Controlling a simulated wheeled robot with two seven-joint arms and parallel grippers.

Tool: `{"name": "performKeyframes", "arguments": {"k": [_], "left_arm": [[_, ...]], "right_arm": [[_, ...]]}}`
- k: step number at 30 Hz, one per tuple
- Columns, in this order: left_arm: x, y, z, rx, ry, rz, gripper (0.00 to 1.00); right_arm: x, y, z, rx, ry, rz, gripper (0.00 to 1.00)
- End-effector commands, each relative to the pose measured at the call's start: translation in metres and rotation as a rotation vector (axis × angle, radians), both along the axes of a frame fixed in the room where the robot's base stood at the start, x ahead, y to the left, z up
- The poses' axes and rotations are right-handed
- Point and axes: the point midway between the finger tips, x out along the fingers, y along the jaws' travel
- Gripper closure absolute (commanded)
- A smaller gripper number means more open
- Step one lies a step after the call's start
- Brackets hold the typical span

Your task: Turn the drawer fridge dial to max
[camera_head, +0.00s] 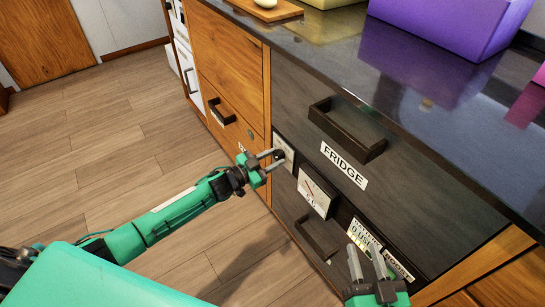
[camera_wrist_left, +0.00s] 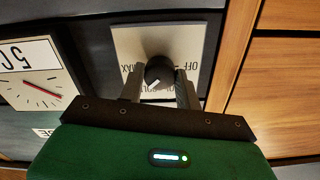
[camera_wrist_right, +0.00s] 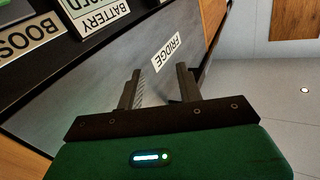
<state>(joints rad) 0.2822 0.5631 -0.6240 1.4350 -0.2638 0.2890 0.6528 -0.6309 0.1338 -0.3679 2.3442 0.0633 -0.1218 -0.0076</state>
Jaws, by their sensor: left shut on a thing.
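The fridge dial is a round black knob (camera_head: 279,155) on a pale square plate (camera_head: 289,147) on the dark drawer front. In the left wrist view the knob (camera_wrist_left: 160,71) carries a white mark at its lower left. The plate (camera_wrist_left: 190,40) reads MAX on the left and OFF on the right, upside down. My left gripper (camera_head: 273,159) is shut on the knob, one finger on each side. My right gripper (camera_head: 366,264) is open and empty, in front of the lower right of the drawer front; its fingers (camera_wrist_right: 158,75) are apart in the right wrist view.
A square gauge (camera_head: 313,193) with a red needle sits beside the dial. A FRIDGE label (camera_head: 343,166) is below the upper dark handle (camera_head: 345,130); a lower handle (camera_head: 315,240) and battery labels (camera_head: 365,240) are below. A purple box (camera_head: 455,20) stands on the counter.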

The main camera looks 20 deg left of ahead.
Motion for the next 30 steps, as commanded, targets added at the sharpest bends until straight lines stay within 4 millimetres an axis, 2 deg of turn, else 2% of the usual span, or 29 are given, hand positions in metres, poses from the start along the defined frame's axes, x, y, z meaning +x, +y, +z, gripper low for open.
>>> {"name": "performKeyframes", "arguments": {"k": [6, 12, 21, 30], "left_arm": [[0.0, 0.0, 0.0, 0.161, -0.125, 0.0, 0.89], [0.0, 0.0, 0.0, 0.309, -0.24, 0.0, 0.89], [0.0, 0.0, 0.0, 0.488, -0.381, 0.0, 0.89], [-0.001, 0.0, -0.001, 0.588, -0.458, -0.001, 0.89]], "right_arm": [[-0.013, 0.006, -0.025, -0.032, 0.136, 0.029, 0.64], [-0.021, 0.009, -0.039, -0.049, 0.205, 0.044, 0.64], [-0.024, 0.01, -0.044, -0.055, 0.228, 0.05, 0.64], [-0.023, 0.01, -0.043, -0.054, 0.223, 0.048, 0.64]]}}
